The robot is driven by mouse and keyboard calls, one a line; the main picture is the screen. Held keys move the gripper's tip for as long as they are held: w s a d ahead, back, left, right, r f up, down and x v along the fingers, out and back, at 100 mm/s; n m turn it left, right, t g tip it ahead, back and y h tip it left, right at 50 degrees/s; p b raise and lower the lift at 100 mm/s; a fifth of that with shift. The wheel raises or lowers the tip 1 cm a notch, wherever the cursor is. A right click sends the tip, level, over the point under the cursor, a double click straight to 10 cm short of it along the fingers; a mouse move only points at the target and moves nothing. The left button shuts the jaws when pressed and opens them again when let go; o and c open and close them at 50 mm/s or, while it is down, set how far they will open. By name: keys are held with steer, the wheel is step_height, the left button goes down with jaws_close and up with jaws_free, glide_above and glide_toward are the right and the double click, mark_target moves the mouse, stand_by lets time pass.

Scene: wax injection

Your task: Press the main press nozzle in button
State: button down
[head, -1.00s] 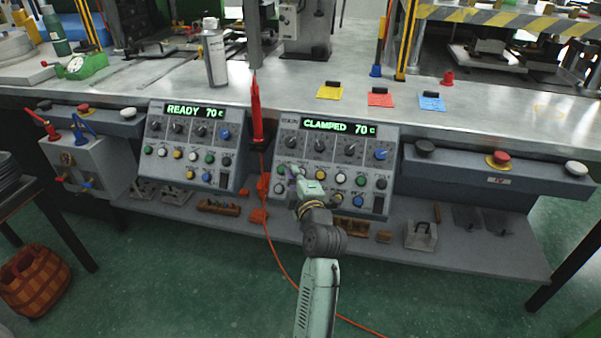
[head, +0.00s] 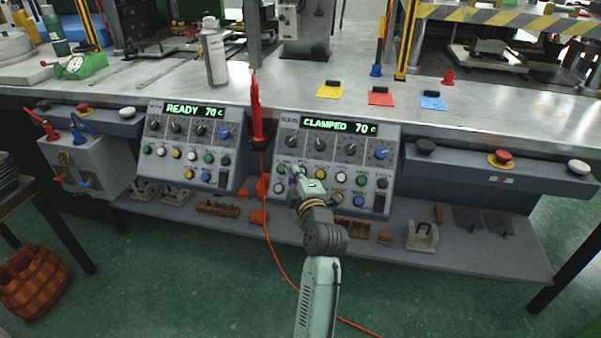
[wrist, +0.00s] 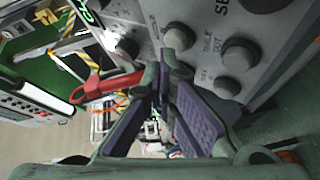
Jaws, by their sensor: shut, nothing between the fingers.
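The main press panel (head: 336,134) reads "CLAMPED 70 c" and carries several knobs and two rows of coloured buttons. My gripper (head: 297,172) is shut and empty, its tips at the upper button row, between a green button (head: 280,169) and a yellow button (head: 320,174). In the wrist view the closed fingertips (wrist: 167,60) are just beside a round button (wrist: 179,38); I cannot tell whether they touch. Another button (wrist: 238,55) stands beside a label reading "TABLE OUT". No label reading nozzle in is legible, and my gripper hides part of the panel.
A second panel (head: 187,132) reading "READY 70 c" stands to the left. A red pointed tool (head: 256,108) with an orange cable hangs between the panels. A red button (head: 501,158) is on the box at right. A shelf with small fixtures (head: 421,235) lies below.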

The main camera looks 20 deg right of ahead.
steer(key=shift+w+d+f+b, duration=0.15)
steer(key=shift+w+f+b, duration=0.15)
steer(key=shift+b, duration=0.25)
stand_by(0.4)
steer(key=shift+s+r, duration=0.15)
steer(key=shift+s, duration=0.05)
steer(key=shift+s+a+r, duration=0.35)
steer(key=shift+s+r, duration=0.05)
stand_by(0.4)
steer(key=s+a+r+p, duration=0.2)
steer(key=s+r, duration=0.1)
steer(key=shift+s+r, duration=0.1)
stand_by(0.4)
stand_by(0.5)
